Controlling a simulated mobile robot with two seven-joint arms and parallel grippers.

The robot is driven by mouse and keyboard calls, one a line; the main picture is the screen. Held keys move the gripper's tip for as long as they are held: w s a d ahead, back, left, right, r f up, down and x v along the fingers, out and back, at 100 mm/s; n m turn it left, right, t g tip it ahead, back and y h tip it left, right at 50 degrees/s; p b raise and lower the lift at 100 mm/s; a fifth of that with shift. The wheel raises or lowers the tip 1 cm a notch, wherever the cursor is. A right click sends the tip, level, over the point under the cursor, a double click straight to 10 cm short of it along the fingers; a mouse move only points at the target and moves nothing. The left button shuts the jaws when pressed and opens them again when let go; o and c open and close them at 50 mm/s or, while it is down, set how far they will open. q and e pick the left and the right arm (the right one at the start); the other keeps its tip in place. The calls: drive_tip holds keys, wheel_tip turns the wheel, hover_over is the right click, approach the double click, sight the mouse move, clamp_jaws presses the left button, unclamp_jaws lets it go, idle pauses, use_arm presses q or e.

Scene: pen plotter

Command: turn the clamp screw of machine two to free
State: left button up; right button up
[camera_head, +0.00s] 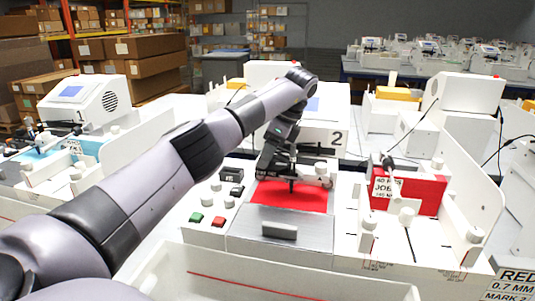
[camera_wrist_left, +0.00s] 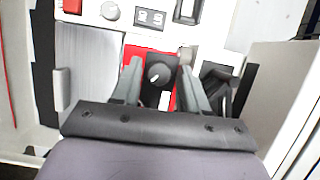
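Machine two (camera_head: 318,137), marked with a 2, stands in the middle of the head view with a red sheet (camera_head: 285,201) on its bed. My left arm reaches over to it, and my left gripper (camera_head: 290,172) points down above the red sheet. In the left wrist view a round black knob (camera_wrist_left: 158,73) with a pale mark, apparently the clamp screw, lies between the fingers of my left gripper (camera_wrist_left: 160,72). The fingers are open, with a visible gap on each side of the knob. In the head view the arm and gripper hide the knob. My right gripper is not in view.
Green (camera_head: 196,217) and red (camera_head: 218,222) buttons and several white knobs sit left of the bed. Machine one (camera_head: 85,101) stands at the left. A white tray (camera_head: 285,272) lies in front.

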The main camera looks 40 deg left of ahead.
use_arm(q)
drive_tip(key=shift+o, duration=0.3)
drive_tip(key=v, duration=0.7)
idle(0.8)
